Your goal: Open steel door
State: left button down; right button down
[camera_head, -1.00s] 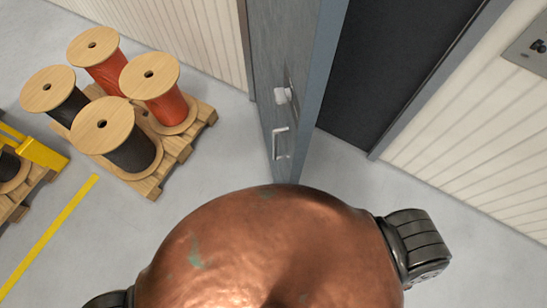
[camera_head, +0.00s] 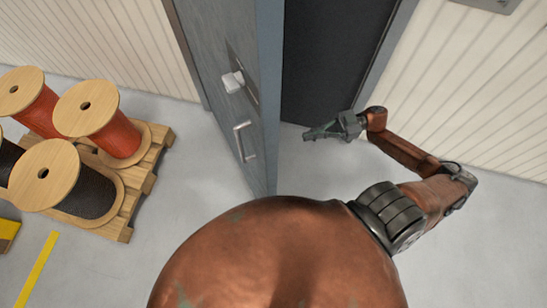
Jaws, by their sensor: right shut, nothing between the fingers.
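The grey steel door (camera_head: 215,60) stands ajar, its edge facing me, left of the dark doorway (camera_head: 330,60). Its left face carries a pale latch knob (camera_head: 232,82) and a bar handle (camera_head: 244,141). My right gripper (camera_head: 308,135) is shut and empty, in front of the doorway opening to the right of the door's edge. A gap shows between it and the door. My left gripper is not in view.
A wooden pallet (camera_head: 150,180) with orange and black cable reels (camera_head: 115,132) stands on the left. A yellow floor line (camera_head: 38,268) runs at lower left. A white panelled wall (camera_head: 480,90) bounds the right. Grey floor is clear between pallet and door.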

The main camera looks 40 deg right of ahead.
jog(key=a+r+n+g, duration=0.1)
jog(key=a+r+g, duration=0.1)
jog(key=a, duration=1.3)
jog(key=shift+s+a+n+g+y, duration=0.15)
jog(key=shift+s+n+g+y, duration=0.15)
jog(key=shift+s+g, duration=0.15)
jog(key=shift+r, duration=0.1)
